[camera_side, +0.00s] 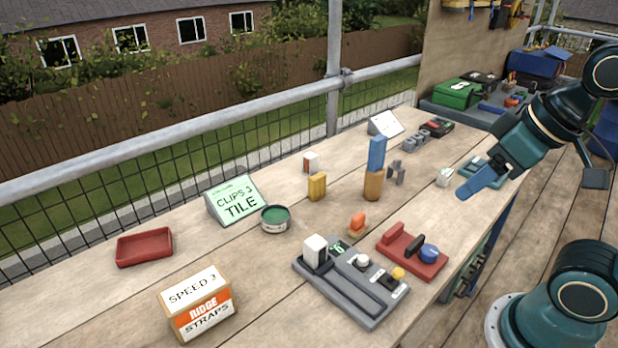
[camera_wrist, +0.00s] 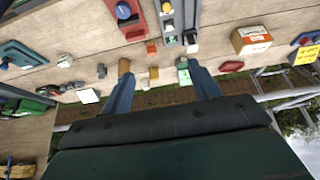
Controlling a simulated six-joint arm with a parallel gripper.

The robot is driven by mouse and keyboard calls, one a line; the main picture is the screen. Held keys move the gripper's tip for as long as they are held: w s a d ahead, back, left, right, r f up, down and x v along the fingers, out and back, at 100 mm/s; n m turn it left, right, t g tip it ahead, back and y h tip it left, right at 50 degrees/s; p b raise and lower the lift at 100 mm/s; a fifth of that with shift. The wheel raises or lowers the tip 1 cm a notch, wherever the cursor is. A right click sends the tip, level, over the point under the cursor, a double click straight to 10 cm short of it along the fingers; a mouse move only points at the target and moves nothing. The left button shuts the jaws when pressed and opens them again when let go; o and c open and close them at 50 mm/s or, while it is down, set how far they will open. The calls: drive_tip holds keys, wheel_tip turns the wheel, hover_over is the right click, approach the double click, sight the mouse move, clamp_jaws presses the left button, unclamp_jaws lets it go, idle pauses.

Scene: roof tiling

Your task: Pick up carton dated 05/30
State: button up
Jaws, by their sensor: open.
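A cardboard carton (camera_side: 198,305) with a white label and an orange band reading "SPEED 3" and "RIDGE STRAPS" stands at the near left of the bench. In the wrist view it lies at upper right (camera_wrist: 250,39). I cannot read 05/30 on either. My gripper (camera_side: 482,184) is above the bench's right side, empty and apart from both. In the wrist view its two blue fingers (camera_wrist: 160,70) are spread.
A red tray (camera_side: 144,247) lies far left.

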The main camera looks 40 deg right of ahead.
drive_tip(key=shift+c, duration=0.3)
drive_tip(key=w+d+r+m+g+h, duration=0.1)
drive_tip(key=w+d+r+m, duration=0.15)
drive_tip(key=w, duration=0.25)
drive_tip(key=w+d+r+m+g, duration=0.1)
drive_tip(key=w+d+m, duration=0.1)
drive_tip(key=w+d, duration=0.25)
drive_tip(key=m+g+y, duration=0.1)
drive_tip(key=m+g, duration=0.3)
drive_tip(key=m, duration=0.9)
hover_over(445, 171)
drive_tip(key=shift+d+f, duration=0.1)
drive_tip(key=shift+f, duration=12.95)
